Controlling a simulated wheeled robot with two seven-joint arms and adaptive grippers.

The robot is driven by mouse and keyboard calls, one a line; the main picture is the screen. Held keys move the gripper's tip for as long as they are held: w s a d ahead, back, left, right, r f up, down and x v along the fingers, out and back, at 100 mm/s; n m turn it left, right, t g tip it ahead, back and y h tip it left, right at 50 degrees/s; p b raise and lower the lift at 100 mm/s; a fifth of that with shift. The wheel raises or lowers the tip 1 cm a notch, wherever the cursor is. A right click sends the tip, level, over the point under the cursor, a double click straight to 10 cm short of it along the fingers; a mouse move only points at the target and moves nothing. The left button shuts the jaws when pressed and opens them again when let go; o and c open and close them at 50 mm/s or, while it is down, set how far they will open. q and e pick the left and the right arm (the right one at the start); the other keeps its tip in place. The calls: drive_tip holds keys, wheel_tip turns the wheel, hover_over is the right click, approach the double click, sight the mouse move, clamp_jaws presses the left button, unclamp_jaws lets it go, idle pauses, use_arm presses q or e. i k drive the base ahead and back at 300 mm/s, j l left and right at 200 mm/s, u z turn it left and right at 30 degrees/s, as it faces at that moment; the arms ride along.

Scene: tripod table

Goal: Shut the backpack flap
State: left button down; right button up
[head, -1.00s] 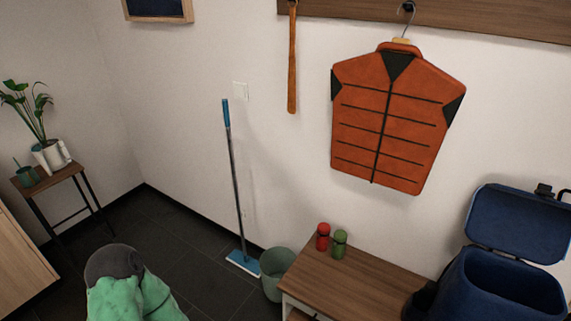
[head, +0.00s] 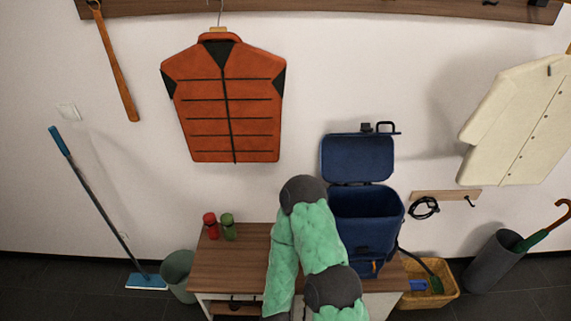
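The dark blue backpack (head: 365,218) stands on the wooden bench, right of the picture's middle. Its flap (head: 358,158) is open and raised upright behind the mouth, near the wall. The open mouth faces up and shows a dark inside. One of my arms, in a green padded cover with grey joints, bends up in front of the bench and overlaps the lower left of the backpack in the picture. I cannot tell whether it touches. Neither of my grippers shows.
The bench (head: 240,255) carries a red bottle (head: 210,225) and a green bottle (head: 229,227). A bucket (head: 177,272) and mop (head: 90,195) stand left. An orange vest (head: 225,105) and cream coat (head: 520,120) hang above.

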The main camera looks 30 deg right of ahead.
sight(359, 157)
drive_tip(key=z, duration=1.9)
